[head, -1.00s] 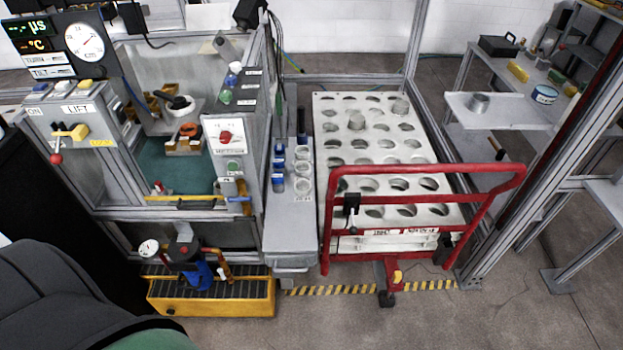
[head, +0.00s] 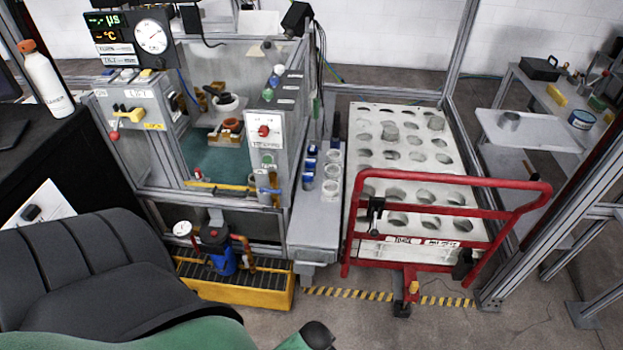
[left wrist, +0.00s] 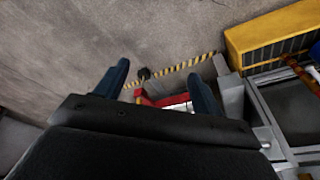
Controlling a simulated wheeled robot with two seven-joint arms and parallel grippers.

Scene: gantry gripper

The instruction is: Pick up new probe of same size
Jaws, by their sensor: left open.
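Several small blue-topped cylinders (head: 309,166), which may be the probes, stand in a row on a narrow grey shelf (head: 316,220) in the head view. Pale ring-shaped holders (head: 332,171) stand in a row just right of them. A taller dark piece (head: 336,128) stands behind. Sizes are too small to compare. My left gripper (left wrist: 160,85) is open and empty in the left wrist view, its two dark fingers apart above the floor. No probe is between the fingers. My right gripper is not in view.
A red-railed cart (head: 455,180) with a holed white top stands right of the shelf. A control cabinet (head: 135,125) and glass-fronted bay stand left. A yellow tray (head: 235,292) with a pump sits on the floor.

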